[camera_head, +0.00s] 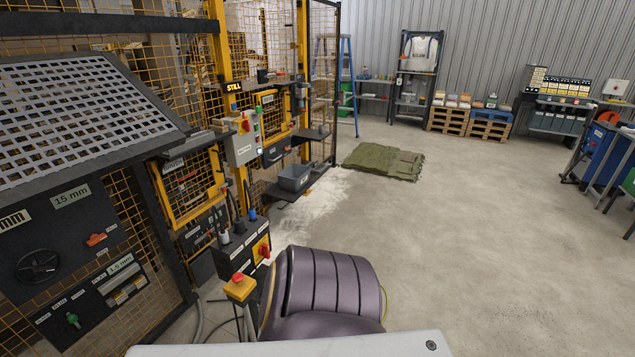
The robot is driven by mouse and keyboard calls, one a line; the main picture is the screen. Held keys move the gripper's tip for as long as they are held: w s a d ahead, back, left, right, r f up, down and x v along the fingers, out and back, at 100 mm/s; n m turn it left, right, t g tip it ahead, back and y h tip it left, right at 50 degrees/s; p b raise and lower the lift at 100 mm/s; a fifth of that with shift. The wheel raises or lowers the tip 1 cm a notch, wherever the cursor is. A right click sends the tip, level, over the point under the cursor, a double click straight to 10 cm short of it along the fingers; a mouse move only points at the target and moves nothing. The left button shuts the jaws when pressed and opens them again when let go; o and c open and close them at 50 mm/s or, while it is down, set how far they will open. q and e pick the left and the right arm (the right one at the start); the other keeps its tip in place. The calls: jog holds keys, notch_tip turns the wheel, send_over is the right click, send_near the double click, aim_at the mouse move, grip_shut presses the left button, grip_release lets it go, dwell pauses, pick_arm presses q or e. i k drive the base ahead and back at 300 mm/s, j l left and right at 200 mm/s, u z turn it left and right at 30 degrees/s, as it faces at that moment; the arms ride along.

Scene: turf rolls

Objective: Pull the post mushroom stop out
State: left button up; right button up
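A red mushroom stop (238,278) sits on top of a yellow box (240,290) at the lower middle left, just left of the purple padded seat. Neither of my grippers is in view.
A dark control box (232,255) with levers and a red switch on a yellow plate (262,250) stands behind the stop. A purple ribbed seat (325,285) is close on its right. Yellow mesh fencing (180,190) bounds the left. Open concrete floor (470,240) lies right.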

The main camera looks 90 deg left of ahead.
aim_at(237, 278)
jog(key=l+u, duration=0.1)
jog(key=u, duration=0.4)
jog(key=k+l+u, duration=0.1)
jog(key=u, duration=0.4)
jog(key=k+u, duration=0.15)
jog(key=u, duration=0.35)
jog(key=k+u, duration=0.1)
jog(key=u, duration=0.4)
jog(key=k+u, duration=0.15)
jog(key=u, duration=0.35)
jog(key=k+j+u, duration=0.1)
jog(key=u, duration=0.4)
